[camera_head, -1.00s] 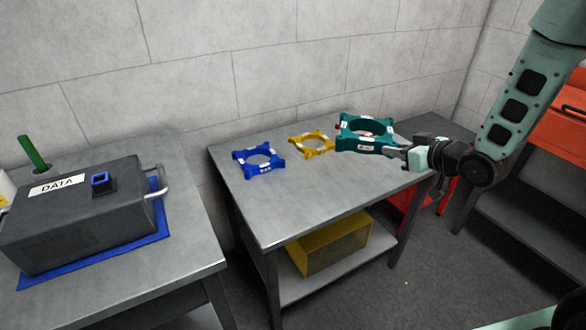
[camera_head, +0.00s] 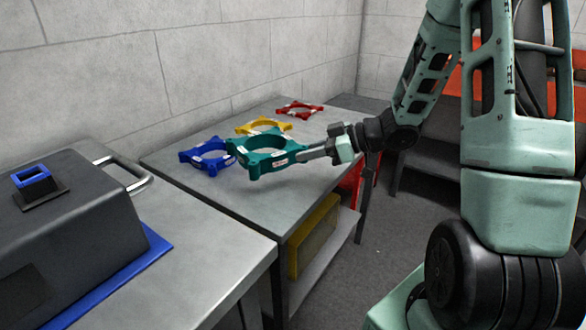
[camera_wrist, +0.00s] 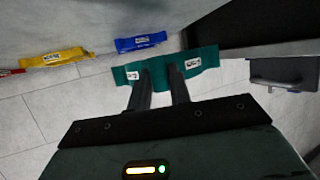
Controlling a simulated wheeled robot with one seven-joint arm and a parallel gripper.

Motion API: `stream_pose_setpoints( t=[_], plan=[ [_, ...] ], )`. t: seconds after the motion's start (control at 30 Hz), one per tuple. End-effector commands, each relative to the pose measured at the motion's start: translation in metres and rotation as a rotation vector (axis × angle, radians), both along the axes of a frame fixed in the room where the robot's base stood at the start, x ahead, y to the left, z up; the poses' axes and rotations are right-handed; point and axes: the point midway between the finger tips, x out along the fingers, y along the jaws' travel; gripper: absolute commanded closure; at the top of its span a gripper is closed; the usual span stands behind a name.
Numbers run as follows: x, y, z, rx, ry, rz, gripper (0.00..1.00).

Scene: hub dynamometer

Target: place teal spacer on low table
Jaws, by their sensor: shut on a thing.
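The teal spacer (camera_head: 268,153) is a ring-like frame with corner lugs and white labels. My gripper (camera_head: 318,151) is shut on its right edge and holds it level, seemingly above the grey table (camera_head: 240,195); the exact gap is hard to tell. In the wrist view the teal spacer (camera_wrist: 196,66) sits between the two finger tips (camera_wrist: 160,72). A blue spacer (camera_head: 208,157), a yellow spacer (camera_head: 264,126) and a red spacer (camera_head: 300,110) lie in a row on the grey table. The teal spacer partly covers the blue one.
A dark box (camera_head: 70,235) with a metal handle rests on a blue mat (camera_head: 125,275) on the nearer left bench (camera_head: 205,265). A yellow bin (camera_head: 313,238) sits on the grey table's lower shelf. An orange and dark bench stands at the right. A wall runs behind the table.

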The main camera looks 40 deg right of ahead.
Motion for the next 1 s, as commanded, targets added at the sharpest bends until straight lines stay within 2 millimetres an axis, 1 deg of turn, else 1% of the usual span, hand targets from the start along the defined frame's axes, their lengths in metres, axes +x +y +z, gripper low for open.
stream_pose_setpoints(
  t=[0.03, 0.1, 0.33, 0.5, 0.53, 0.8, 0.93, 0.97, 1.0],
  plan=[
    [0.0, 0.001, -0.014, 0.005, 0.002, 0.0, 1.0],
    [0.0, 0.001, -0.023, 0.003, 0.0, 0.001, 1.0],
    [0.0, 0.001, -0.038, 0.003, 0.0, -0.001, 1.0],
    [0.0, 0.001, -0.063, 0.003, 0.0, 0.0, 1.0],
    [0.0, 0.001, -0.066, 0.002, -0.001, 0.001, 1.0],
    [0.0, 0.001, -0.066, 0.001, -0.002, 0.0, 1.0],
    [0.001, 0.001, -0.07, 0.001, -0.001, 0.0, 1.0],
    [0.0, 0.001, -0.07, 0.001, -0.001, 0.0, 0.77],
    [0.0, 0.001, -0.07, 0.001, -0.001, 0.0, 0.66]
  ],
)
